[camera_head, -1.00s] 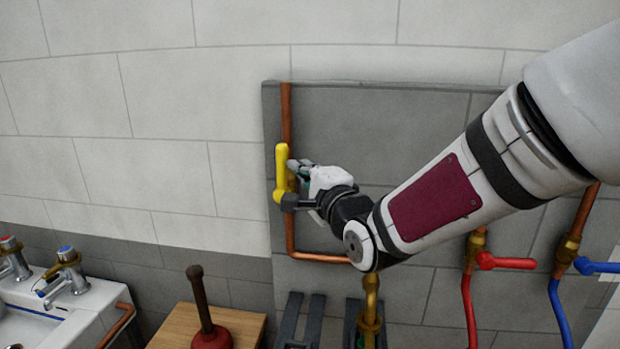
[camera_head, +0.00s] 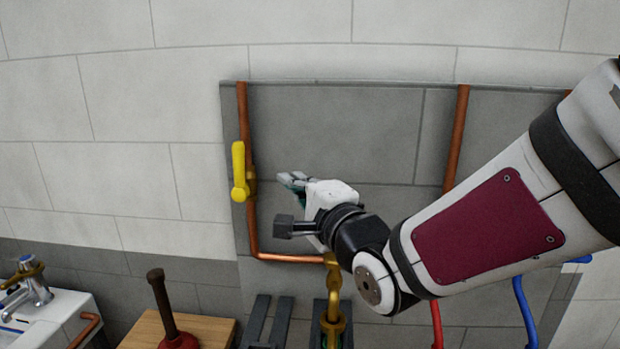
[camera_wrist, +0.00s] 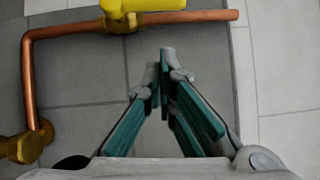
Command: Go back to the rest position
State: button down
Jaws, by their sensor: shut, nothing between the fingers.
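My gripper (camera_head: 288,179) is shut and empty, in front of the grey panel (camera_head: 330,120) in the head view. It is to the right of the yellow valve handle (camera_head: 239,172) and apart from it. The handle points along the upright copper pipe (camera_head: 243,115). In the wrist view my gripper (camera_wrist: 163,75) has its green-padded fingers brought together at the tips, with nothing between them. The yellow handle (camera_wrist: 150,5) is at the top edge there, partly cut off, on its brass valve body (camera_wrist: 122,22).
A brass fitting (camera_head: 333,300) stands below my wrist. Red (camera_head: 437,325) and blue (camera_head: 525,310) pipes run at the lower right, partly behind my arm. A plunger (camera_head: 162,310) stands on a wooden top (camera_head: 140,332), beside a white sink (camera_head: 70,312). The wall at upper left is clear.

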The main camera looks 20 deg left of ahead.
jog(key=s+d+f+n+h, duration=0.1)
jog(key=d+n+h, duration=0.15)
jog(key=d, duration=0.55)
jog(key=d+f+n+h, duration=0.1)
jog(key=d+h, duration=0.3)
jog(key=d, duration=0.4)
jog(key=s+d+f+n+h, duration=0.15)
jog(key=d+h, duration=0.25)
jog(key=d, duration=0.4)
jog(key=s+d+f+n+g+h, duration=0.3)
jog(key=s+d+g, duration=0.4)
jog(key=s+d, duration=0.7)
jog(key=s+f+n, duration=0.1)
jog(key=s, duration=0.2)
jog(key=shift+s+d+f, duration=0.15)
jog(key=shift+s+d, duration=0.15)
jog(key=shift+s, duration=0.1)
